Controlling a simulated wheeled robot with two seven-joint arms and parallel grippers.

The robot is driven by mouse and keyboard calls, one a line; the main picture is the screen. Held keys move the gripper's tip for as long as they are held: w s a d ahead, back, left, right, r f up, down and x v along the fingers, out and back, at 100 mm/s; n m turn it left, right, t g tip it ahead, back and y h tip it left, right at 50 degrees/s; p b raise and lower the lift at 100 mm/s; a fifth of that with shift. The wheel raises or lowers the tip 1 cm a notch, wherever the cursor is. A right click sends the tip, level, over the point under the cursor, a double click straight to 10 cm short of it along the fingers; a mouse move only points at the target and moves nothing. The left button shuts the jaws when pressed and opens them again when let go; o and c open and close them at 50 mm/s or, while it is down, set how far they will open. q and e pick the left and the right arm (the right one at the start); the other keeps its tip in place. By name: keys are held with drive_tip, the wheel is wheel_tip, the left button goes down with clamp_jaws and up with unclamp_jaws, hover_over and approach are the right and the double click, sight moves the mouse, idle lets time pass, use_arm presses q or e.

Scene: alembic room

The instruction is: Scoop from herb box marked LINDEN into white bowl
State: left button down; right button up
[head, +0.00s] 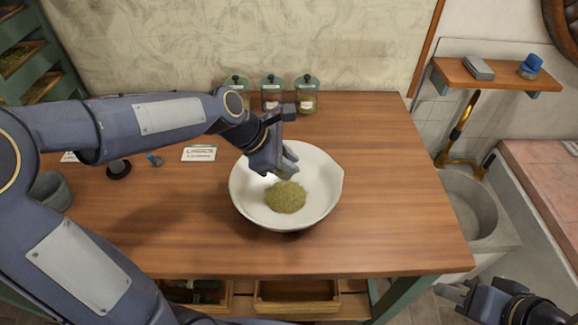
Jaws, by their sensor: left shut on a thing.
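The white bowl (325,197) stands on the wooden table, with a mound of green-brown herb (286,197) in its lower middle. My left gripper (285,166) is over the bowl's upper left part, next to the herb. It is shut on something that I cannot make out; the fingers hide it. No scoop shows clearly. My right gripper (452,291) is at the lower right, off the table, with its jaws only partly in view. A herb box marked LINDEN is not identifiable; herb-filled boxes (20,60) stand on a green rack at the upper left.
Three lidded jars (271,94) stand at the table's back edge. A white card (199,153), a small dark round object (118,168) and a grey cup (52,191) are on the left. The table's right part is clear. A sink (468,205) is beyond it.

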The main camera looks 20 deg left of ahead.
use_arm(q)
drive_tip(key=shift+f+t+h+b, duration=0.15)
drive_tip(key=shift+t+h+b, duration=0.5)
drive_tip(key=shift+b, duration=1.85)
drive_tip(key=shift+f+t+h+b, duration=0.15)
drive_tip(key=shift+h+b, duration=1)
drive_tip(key=shift+b, duration=1.3)
drive_tip(key=shift+r+t+h+b, duration=0.1)
drive_tip(key=shift+t+h+b, duration=0.25)
drive_tip(key=shift+b, duration=0.8)
drive_tip(key=shift+r+n+h+b, duration=0.15)
drive_tip(key=shift+n+h+b, duration=0.1)
drive_tip(key=shift+n+b, duration=0.1)
drive_tip(key=shift+r, duration=0.15)
